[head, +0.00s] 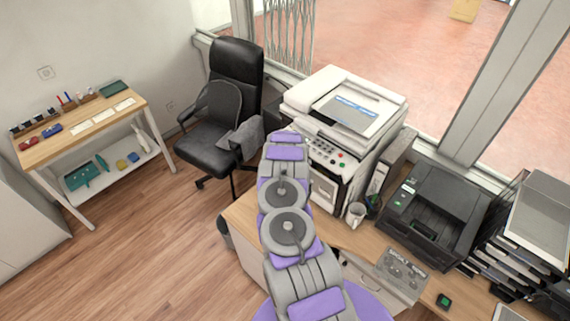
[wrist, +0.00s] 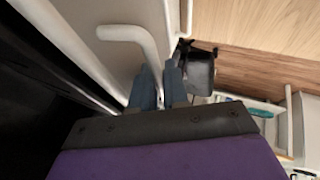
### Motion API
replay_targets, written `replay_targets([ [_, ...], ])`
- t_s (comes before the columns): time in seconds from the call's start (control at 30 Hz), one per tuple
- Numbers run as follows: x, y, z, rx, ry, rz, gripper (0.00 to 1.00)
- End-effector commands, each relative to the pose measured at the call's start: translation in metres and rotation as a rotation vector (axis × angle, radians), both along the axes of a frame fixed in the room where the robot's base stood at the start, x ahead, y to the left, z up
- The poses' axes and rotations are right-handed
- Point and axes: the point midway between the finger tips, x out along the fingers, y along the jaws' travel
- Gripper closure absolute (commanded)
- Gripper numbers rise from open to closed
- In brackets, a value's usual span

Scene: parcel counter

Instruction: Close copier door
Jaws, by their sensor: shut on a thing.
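The handle is fixed to a pale panel, the copier door (wrist: 112,62). A dark space lies left of the panel. I cannot tell exactly how far the door stands open.
A black office chair (head: 225,110) with a grey cloth is left of the copier. The desk (head: 335,235) holds a white mug (head: 355,214), a black printer (head: 435,210) and paper trays (head: 515,245). A side table (head: 85,125) stands at the left wall. Wooden floor (head: 140,245) is clear at lower left.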

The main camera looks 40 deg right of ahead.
Motion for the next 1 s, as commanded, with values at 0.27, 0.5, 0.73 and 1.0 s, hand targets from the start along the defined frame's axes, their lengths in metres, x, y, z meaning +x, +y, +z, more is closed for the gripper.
replay_targets([
  [0.27, 0.001, 0.001, -0.001, 0.000, 0.000, 0.002, 1.00],
  [0.5, 0.000, 0.001, 0.000, 0.001, 0.000, 0.002, 0.79],
  [0.73, -0.003, 0.003, 0.005, -0.001, 0.000, 0.000, 0.79],
  [1.0, -0.014, 0.015, 0.028, 0.002, 0.000, 0.001, 0.79],
])
